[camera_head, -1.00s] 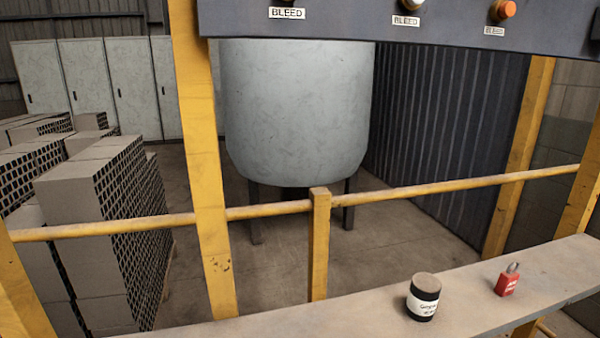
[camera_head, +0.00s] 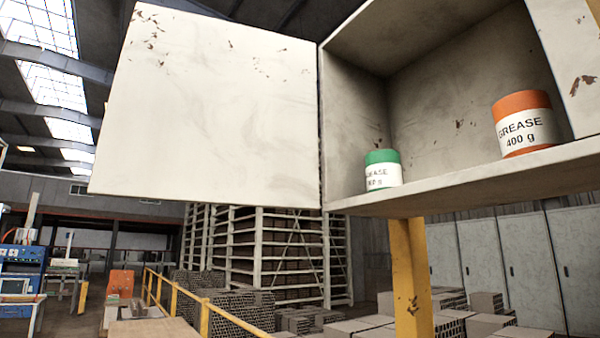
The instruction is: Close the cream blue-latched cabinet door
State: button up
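A cream cabinet (camera_head: 450,192) with chipped paint is at the upper right of the head view, seen from below. Its door (camera_head: 215,110) stands wide open, swung out to the left from the hinge edge at the cabinet's left side. No blue latch shows on the visible face of the door. Inside are a green-lidded grease tin (camera_head: 382,170) at the left and an orange-lidded grease tin (camera_head: 523,124) further right. Part of another cream panel (camera_head: 578,65) shows at the right edge. My gripper is not in view.
A yellow post (camera_head: 410,280) stands under the cabinet. Stacked hollow bricks (camera_head: 240,310) and a tall rack (camera_head: 270,255) are behind, with a yellow railing (camera_head: 180,292) at lower left. Grey lockers (camera_head: 510,265) line the back right.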

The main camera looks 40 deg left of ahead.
aim_at(200, 109)
jog(key=i+j, duration=0.1)
jog(key=j, duration=1.5)
jog(key=i, duration=0.05)
